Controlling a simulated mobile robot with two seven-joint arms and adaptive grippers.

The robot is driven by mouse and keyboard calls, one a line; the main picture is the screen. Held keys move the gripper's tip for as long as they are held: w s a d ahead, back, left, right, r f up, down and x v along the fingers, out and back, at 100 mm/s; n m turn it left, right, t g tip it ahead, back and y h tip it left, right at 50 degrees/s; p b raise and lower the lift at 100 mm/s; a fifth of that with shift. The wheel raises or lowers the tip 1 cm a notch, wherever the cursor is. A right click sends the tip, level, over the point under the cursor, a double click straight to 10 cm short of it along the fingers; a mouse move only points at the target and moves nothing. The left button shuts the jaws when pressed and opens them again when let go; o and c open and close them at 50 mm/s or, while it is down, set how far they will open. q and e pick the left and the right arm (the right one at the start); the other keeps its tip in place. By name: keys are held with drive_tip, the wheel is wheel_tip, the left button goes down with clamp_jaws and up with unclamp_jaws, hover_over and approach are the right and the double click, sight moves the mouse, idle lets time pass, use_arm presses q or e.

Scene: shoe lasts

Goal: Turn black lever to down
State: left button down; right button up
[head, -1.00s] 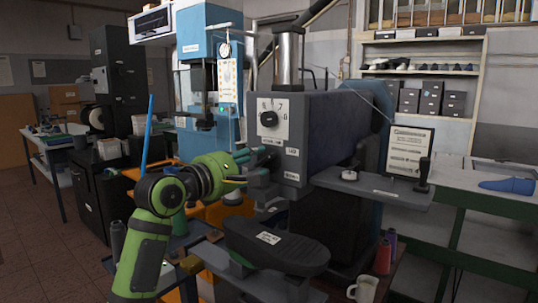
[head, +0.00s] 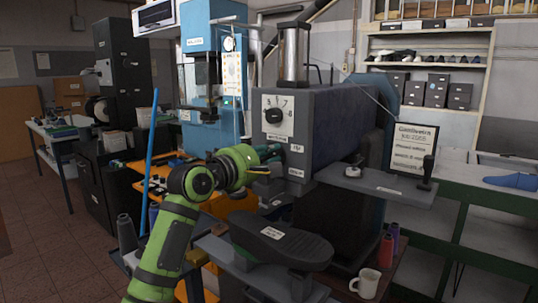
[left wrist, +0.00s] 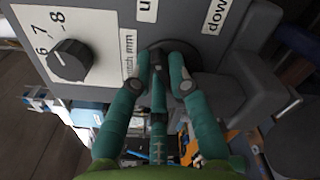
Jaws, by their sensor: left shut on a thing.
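My left gripper (head: 272,154) reaches the front face of the grey press machine (head: 335,125) in the head view. In the left wrist view its teal fingers (left wrist: 158,68) are closed together on the black lever, in front of a dark round hub (left wrist: 190,54). The fingers and the shadow hide most of the lever, so its exact angle cannot be told. A label starting with "u" (left wrist: 147,10) is above the hub and a "down" label (left wrist: 217,16) is to its upper right. My right gripper does not show.
A black shoe-shaped pad (head: 280,240) lies below my gripper. A shelf arm with an upright black handle (head: 427,172) juts out at right. A white mug (head: 368,283) stands below.

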use_arm(q)
drive_tip(key=shift+f+m+p, duration=0.1)
drive_tip(key=shift+m+p, duration=0.35)
drive_tip(key=shift+m, duration=0.25)
drive_tip(key=c, duration=1.2)
unclamp_jaws()
drive_tip(key=v, duration=1.2)
drive_tip(key=shift+d, duration=0.1)
